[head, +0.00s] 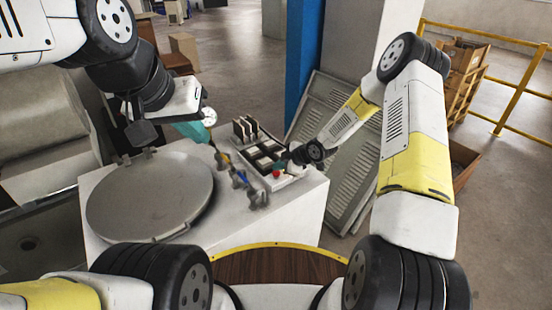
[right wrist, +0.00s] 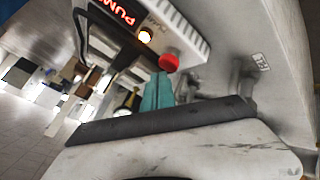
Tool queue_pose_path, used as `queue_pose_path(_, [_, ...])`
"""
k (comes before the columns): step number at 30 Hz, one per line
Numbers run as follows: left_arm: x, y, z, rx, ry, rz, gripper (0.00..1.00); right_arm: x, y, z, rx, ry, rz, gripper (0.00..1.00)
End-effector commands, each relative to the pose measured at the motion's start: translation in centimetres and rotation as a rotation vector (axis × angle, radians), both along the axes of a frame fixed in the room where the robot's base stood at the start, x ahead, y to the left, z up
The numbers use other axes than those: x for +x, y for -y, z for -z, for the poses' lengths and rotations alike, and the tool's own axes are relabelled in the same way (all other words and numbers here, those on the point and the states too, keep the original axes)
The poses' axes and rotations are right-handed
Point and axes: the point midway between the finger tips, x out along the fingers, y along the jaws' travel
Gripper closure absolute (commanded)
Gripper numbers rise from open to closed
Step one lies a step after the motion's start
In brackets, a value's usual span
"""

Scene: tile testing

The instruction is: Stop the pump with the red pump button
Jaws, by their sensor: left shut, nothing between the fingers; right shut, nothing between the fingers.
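The red pump button (head: 277,173) is a small round knob on the front right of a control box on the white bench. In the right wrist view the red button (right wrist: 169,62) sticks out of the box's pale edge, close to a lit lamp (right wrist: 145,35) and a glowing red "PUMP" label (right wrist: 118,10). My right gripper (head: 284,164) is shut with teal fingers beside the button. In the right wrist view its fingertips (right wrist: 159,78) appear just below the button; I cannot tell whether they touch. My left gripper (head: 194,131) is shut and empty above the bench's back.
A round grey lid (head: 150,197) covers the bench's left part. Blue and yellow valves (head: 238,180) stand between it and the control box (head: 258,153). A white dial gauge (head: 209,117) is near my left gripper. Grey louvred panels (head: 335,120) lean behind the bench.

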Motion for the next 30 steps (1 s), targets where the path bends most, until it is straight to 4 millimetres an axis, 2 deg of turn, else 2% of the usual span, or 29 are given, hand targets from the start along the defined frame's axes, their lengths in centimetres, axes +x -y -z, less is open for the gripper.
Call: queue_pose_path(30, [0.00,0.00,0.00,0.000,0.000,0.000,1.00,-0.04,-0.03,0.92,0.000,-0.001,-0.001,1.00])
